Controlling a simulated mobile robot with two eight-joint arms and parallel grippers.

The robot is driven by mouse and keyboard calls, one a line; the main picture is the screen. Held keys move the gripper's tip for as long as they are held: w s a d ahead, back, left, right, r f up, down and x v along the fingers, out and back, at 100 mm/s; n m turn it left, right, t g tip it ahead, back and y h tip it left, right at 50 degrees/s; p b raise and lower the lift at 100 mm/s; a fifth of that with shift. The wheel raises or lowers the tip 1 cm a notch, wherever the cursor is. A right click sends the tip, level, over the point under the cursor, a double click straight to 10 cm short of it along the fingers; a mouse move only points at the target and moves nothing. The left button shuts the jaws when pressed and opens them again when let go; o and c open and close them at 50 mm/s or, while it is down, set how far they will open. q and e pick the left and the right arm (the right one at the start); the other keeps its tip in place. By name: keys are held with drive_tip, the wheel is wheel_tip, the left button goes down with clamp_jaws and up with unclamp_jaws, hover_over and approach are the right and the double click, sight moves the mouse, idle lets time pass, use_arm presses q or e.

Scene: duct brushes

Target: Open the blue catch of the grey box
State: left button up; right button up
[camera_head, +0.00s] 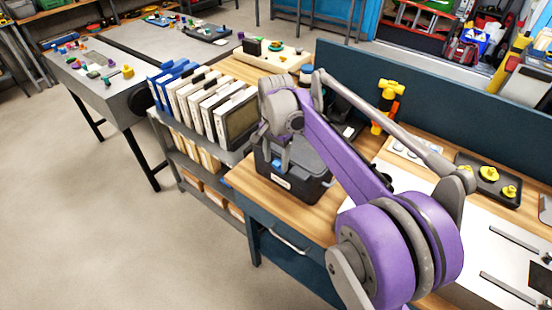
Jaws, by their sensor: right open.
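The grey box (312,161) stands on the wooden bench top near its left end. It is dark grey with a pale label on its front, and its lid looks down. A small blue patch, which looks like the blue catch (277,163), shows at the upper front of the box. My right gripper (275,160) is open and points down at the front of the box, close to the blue catch. I cannot tell whether its fingers touch the catch. The gripper and my purple arm hide part of the box. My left gripper is not in view.
A row of white and blue binders (205,100) stands on a shelf cart left of the box. A yellow-orange item (386,107) stands behind my arm by the dark blue bench panel (440,100). A dark tray (478,172) with yellow parts lies to the right.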

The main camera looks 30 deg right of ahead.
clamp_jaws()
drive_tip(key=shift+a, duration=0.1)
idle(0.3)
use_arm(q)
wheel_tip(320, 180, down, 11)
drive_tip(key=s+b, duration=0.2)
drive_tip(key=b, duration=0.7)
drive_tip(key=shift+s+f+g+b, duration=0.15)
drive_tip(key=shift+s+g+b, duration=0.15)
drive_tip(key=shift+b, duration=0.1)
use_arm(e)
drive_tip(key=s+a+f+t+h, duration=0.2)
drive_tip(key=a+f+t+h, duration=0.3)
drive_tip(key=h, duration=0.9)
drive_tip(key=shift+f, duration=0.85)
